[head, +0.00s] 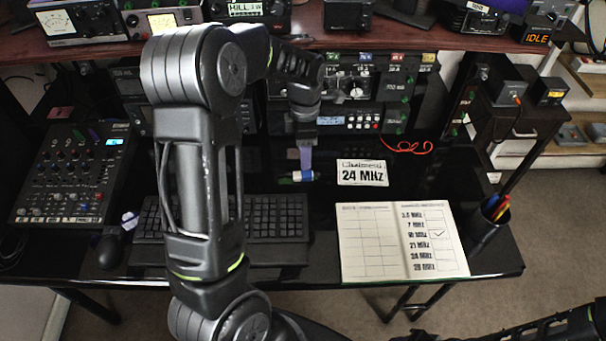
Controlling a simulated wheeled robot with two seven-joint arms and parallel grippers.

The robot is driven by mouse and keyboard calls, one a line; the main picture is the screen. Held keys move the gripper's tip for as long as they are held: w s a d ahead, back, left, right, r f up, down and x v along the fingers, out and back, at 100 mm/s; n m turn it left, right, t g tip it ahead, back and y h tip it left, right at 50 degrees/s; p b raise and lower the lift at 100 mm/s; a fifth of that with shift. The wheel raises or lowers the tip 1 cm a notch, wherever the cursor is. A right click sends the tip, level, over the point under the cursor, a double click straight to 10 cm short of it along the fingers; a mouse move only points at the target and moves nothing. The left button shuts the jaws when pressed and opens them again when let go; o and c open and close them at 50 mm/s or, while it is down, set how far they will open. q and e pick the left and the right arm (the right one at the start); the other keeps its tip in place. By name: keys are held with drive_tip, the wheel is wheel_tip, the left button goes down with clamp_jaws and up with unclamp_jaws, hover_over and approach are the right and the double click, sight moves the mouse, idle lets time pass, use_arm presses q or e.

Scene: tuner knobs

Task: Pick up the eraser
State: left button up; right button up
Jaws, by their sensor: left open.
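A small white block with a blue part, which looks like the eraser (304,176), lies on the black desk just behind the keyboard, left of the 24 MHz card. My left arm reaches across the desk, and its gripper (305,166) points down directly over the block. The gripper is open, with its fingertips at or just above the block; I cannot tell whether they touch it. The fingers partly cover the block's far side. Only part of my right arm shows at the bottom right corner; its gripper is out of view.
The 24 MHz card (362,173), an open logbook (400,242) and a pen cup (489,232) are to the right. The keyboard (275,218), mouse (110,248) and mixer (72,175) are to the left. Radios (350,95) and a red cable (412,147) are behind.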

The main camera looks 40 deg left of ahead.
sight(305, 174)
use_arm(q)
drive_tip(key=shift+f, duration=1.35)
drive_tip(key=shift+w+f+p, duration=0.1)
drive_tip(key=shift+f+p, duration=0.7)
drive_tip(key=shift+f, duration=1.8)
clamp_jaws()
